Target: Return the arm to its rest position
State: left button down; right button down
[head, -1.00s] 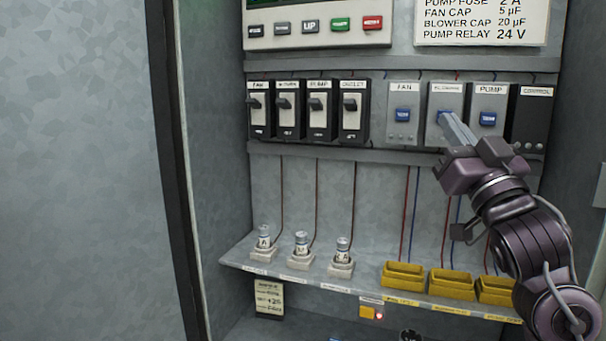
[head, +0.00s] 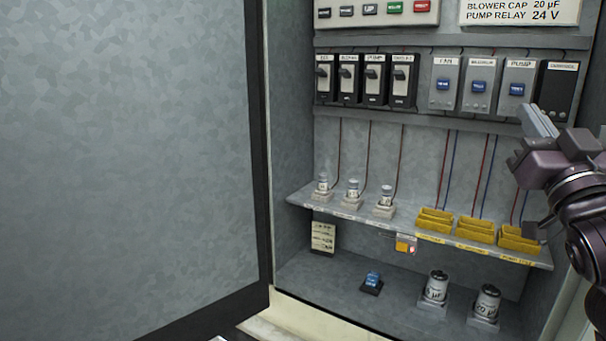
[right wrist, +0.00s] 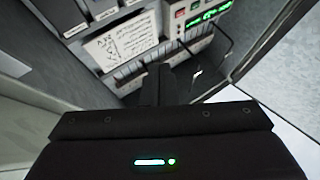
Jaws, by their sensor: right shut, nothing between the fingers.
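My right gripper (head: 538,122) is at the right edge of the head view, its pale fingers shut with nothing between them. It is in front of the right side of the cabinet, below the pump module (head: 517,88) and the control module (head: 556,92). From this view I cannot tell the exact gap to them. In the right wrist view the dark fingers (right wrist: 168,85) point toward a panel with a green display. My left gripper is not in view.
A shelf (head: 330,212) holds several fuses and yellow sockets (head: 476,230). Below stand a blue relay (head: 372,280) and two capacitors (head: 437,287), (head: 487,302). Breaker switches (head: 348,80) line the back. The open door (head: 130,160) fills the left.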

jog(key=w+a+f+g, duration=0.1)
jog(key=a+f+g, duration=0.15)
jog(key=f, duration=0.85)
jog(key=a+f+g, duration=0.1)
jog(key=f+g, duration=0.3)
jog(key=f, duration=0.6)
jog(key=w+a+f+g, duration=0.15)
jog(key=f+g, duration=0.25)
jog(key=f, duration=0.7)
jog(key=s+a+f+n+g, duration=0.1)
jog(key=s+a+f+g, duration=0.25)
jog(key=s+f, duration=0.4)
jog(key=s+a+f+g, duration=0.2)
jog(key=s+f+g, duration=0.2)
jog(key=s+f, duration=0.35)
jog(key=s+a+f+n+g, duration=0.1)
jog(key=s+a+f+g, duration=0.15)
jog(key=s+f, duration=0.5)
notch_tip(320, 180, down, 30)
jog(key=s+g, duration=0.2)
jog(key=s+d+f, duration=0.2)
jog(key=s+f, duration=0.6)
jog(key=s, duration=0.1)
jog(key=s+d+f, duration=0.2)
jog(key=s+f, duration=0.7)
jog(key=shift+s+f+n+g, duration=0.25)
jog(key=shift+s+n+g, duration=0.1)
jog(key=shift+g, duration=0.1)
